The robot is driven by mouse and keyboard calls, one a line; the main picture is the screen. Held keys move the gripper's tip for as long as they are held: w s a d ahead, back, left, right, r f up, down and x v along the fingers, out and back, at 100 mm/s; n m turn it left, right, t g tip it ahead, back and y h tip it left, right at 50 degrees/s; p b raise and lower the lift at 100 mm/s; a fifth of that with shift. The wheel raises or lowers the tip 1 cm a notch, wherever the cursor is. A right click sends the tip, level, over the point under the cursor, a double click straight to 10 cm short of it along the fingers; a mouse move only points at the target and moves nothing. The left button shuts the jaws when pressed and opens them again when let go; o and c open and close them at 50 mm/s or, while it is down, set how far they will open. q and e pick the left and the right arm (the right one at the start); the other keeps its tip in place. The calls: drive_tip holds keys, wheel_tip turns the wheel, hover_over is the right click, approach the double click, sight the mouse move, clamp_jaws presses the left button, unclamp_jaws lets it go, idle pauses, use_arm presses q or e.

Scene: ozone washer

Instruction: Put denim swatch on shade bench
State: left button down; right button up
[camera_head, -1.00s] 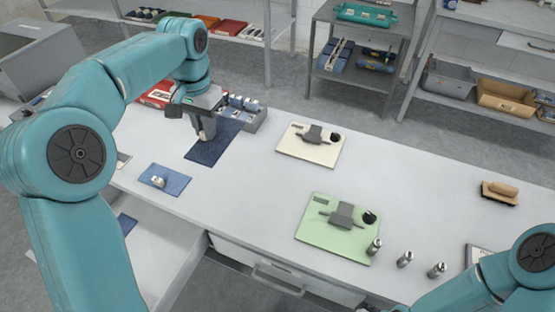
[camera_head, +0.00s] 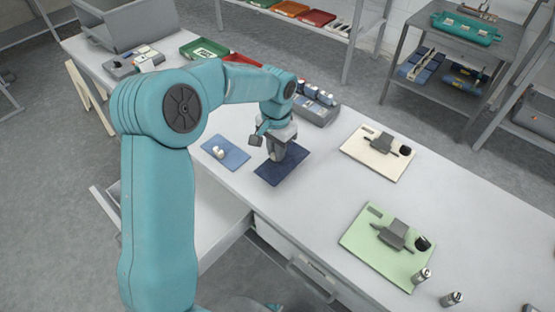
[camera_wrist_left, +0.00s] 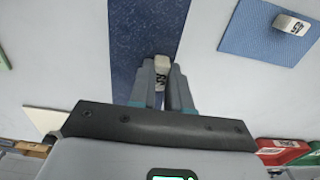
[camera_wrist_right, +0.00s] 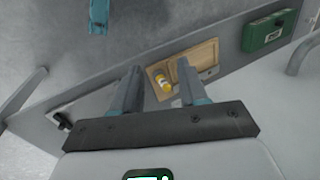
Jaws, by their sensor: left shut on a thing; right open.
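A dark blue speckled sheet (camera_head: 290,168), which looks like denim, lies flat on the white bench (camera_head: 330,205); it also shows in the left wrist view (camera_wrist_left: 145,30). A lighter blue sheet (camera_head: 231,158) lies to its left and carries a small pale block (camera_head: 219,152). I cannot tell from the pictures which sheet is the named swatch. My left gripper (camera_head: 277,156) points down over the dark sheet. It is shut on a pale block with black marks (camera_wrist_left: 162,62). My right gripper (camera_wrist_right: 158,88) is open and empty, outside the head view.
A cream board (camera_head: 365,160) and a green board (camera_head: 372,245) carry grey tools. Small metal cylinders (camera_head: 452,299) stand near the green board. A grey holder with bottles (camera_head: 318,105) is behind the dark sheet.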

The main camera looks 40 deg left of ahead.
use_arm(q)
drive_tip(key=shift+f, duration=2.2)
drive_tip(key=shift+f, duration=0.15)
drive_tip(key=c, duration=1.1)
unclamp_jaws()
wheel_tip(320, 180, up, 12)
drive_tip(key=shift+f+p, duration=0.15)
drive_tip(key=shift+p, duration=0.15)
drive_tip(key=shift+r, duration=0.35)
